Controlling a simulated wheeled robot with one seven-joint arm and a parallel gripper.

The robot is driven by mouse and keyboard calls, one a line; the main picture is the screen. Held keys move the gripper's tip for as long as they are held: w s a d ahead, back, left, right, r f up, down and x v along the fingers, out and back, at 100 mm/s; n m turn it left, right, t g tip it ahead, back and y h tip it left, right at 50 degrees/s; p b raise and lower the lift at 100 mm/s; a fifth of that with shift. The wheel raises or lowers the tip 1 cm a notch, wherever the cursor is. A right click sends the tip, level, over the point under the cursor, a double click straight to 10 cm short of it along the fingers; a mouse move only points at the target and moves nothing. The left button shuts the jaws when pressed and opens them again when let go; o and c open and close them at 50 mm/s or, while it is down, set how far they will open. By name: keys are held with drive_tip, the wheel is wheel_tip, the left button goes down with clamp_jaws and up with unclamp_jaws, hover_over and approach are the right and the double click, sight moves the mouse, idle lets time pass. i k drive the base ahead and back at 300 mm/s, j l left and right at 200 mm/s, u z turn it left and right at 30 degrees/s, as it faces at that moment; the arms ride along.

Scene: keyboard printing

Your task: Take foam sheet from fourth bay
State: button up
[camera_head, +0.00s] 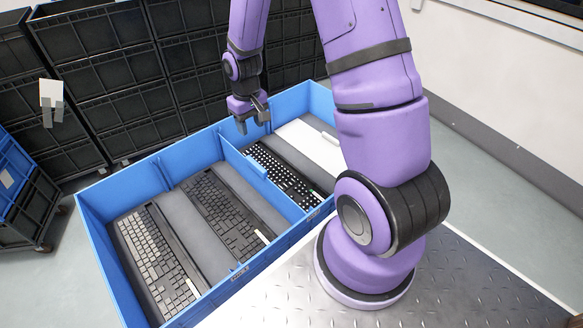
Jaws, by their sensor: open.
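A blue crate (128,198) holds several bays side by side. The bay at its right end holds a flat white sheet (305,142), which looks like the foam sheet; its right part is hidden behind my arm. A small white raised strip (329,137) shows at the sheet's right side. My gripper (253,121) is open and empty, pointing down. In the picture it is over the crate's far wall, to the left of the white sheet and above the third bay. It appears apart from the sheet, though its exact height is hard to tell.
Black keyboards lie in the other bays: one at the left (155,258), one in the middle (222,212) and one right of the blue divider (277,174). Grey strips separate them. Stacked black crates (100,75) stand behind. My metal base deck is in front.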

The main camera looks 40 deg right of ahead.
sight(322, 148)
drive_tip(key=l+u, duration=0.1)
drive_tip(key=l, duration=0.9)
drive_tip(key=k+l, duration=0.1)
drive_tip(key=l, duration=0.85)
drive_tip(key=u, duration=0.05)
